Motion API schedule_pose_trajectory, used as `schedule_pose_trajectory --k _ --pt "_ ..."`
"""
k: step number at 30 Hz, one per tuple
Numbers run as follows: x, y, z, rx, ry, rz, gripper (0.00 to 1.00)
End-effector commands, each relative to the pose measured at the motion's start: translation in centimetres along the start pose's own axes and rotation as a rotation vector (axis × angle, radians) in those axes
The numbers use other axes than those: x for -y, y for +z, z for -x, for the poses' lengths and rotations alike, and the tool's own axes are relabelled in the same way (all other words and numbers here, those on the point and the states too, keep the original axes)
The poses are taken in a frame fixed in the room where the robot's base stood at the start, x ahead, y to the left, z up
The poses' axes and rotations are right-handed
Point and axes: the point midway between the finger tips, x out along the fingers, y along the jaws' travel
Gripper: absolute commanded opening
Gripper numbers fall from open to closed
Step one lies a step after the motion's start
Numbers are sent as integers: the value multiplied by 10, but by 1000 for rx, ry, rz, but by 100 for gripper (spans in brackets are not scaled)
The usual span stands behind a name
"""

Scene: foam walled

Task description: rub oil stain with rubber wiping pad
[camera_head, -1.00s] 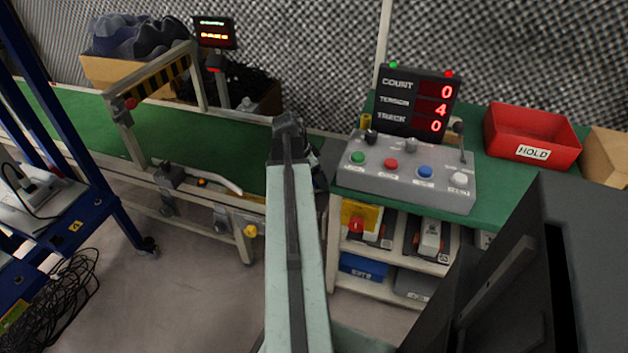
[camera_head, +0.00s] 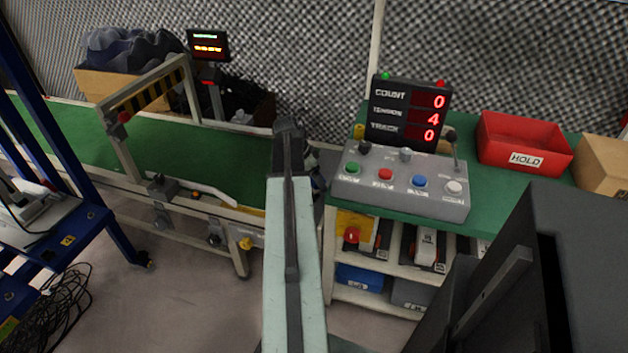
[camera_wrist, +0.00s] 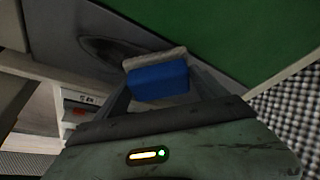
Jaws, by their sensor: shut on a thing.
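In the wrist view my gripper (camera_wrist: 158,84) is shut on the wiping pad (camera_wrist: 160,82), a blue block with a pale, rough strip along its far edge. The dark oil stain (camera_wrist: 103,50) is a smudged oval on a grey surface, to the left of the pad in the wrist view. Its right end lies close to the pad's pale strip. I cannot tell whether the pad touches the surface. In the head view my arm hides the gripper, pad and stain.
A green conveyor belt (camera_head: 150,150) runs at the left. At the right, a grey button box (camera_head: 405,182), a counter display (camera_head: 410,108) and a red HOLD bin (camera_head: 525,143) stand on a green bench. A blue frame (camera_head: 105,222) stands at far left, with cables (camera_head: 55,305) on the floor.

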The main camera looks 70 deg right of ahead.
Motion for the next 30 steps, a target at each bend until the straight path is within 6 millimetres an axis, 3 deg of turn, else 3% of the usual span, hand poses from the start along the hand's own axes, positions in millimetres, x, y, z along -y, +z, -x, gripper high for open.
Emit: schedule_pose_trajectory --k 6,16,30 --pt "17 -15 -5 0 1 0 49" --pt "16 -14 -8 1 1 0 49" --pt "-10 8 4 2 2 0 49"
